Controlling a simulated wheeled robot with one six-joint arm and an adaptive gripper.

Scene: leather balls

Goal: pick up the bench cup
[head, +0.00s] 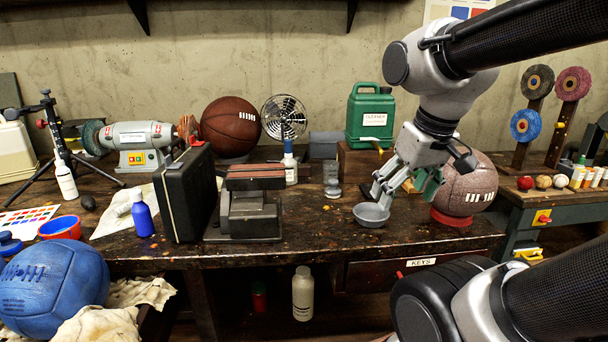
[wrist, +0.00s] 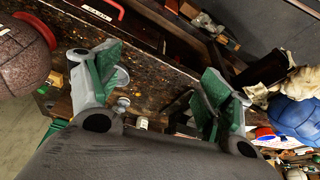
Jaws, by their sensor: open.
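A shallow grey round cup (head: 371,215), which I take as the bench cup, sits upright on the dark workbench (head: 320,234) near its front edge. My gripper (head: 402,188) is open and empty, pointing down just above and to the right of the cup in the head view; its left finger overlaps the cup's back rim there. I cannot tell whether they touch. In the wrist view my gripper (wrist: 160,82) has its green-padded fingers spread wide. A pale round piece that looks like the cup (wrist: 122,77) shows beside the left finger, partly hidden by it.
A brown ball (head: 467,187) on a red ring stands close right of my gripper. A green cleaner jug (head: 370,115) on a wooden box (head: 355,163) is behind. Bench between block and cup is clear.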

